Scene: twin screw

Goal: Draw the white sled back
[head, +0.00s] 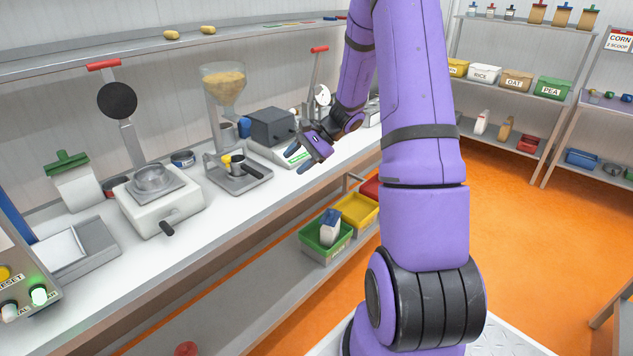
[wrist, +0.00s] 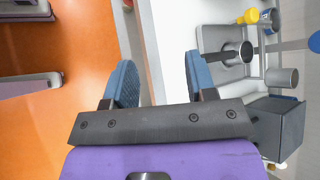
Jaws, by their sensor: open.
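A white block-shaped unit (head: 160,203) with a metal dish on top and a black front knob (head: 167,228) sits on the bench at the left. A low white base with a green strip (head: 292,151) lies under a dark grey box (head: 271,127), beside my gripper. I cannot tell for certain which of these is the white sled. My gripper (head: 303,158) is open and empty over the bench's front edge. In the wrist view its blue fingers (wrist: 160,82) are apart, with bench edge and floor between and beyond them.
A hopper dispenser (head: 224,84) stands between the two units, its tray holding a dark cup (wrist: 236,53) with a yellow part. A green bin (head: 326,240) and yellow bin (head: 357,211) sit on the lower shelf. The orange floor (head: 540,215) at right is clear.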

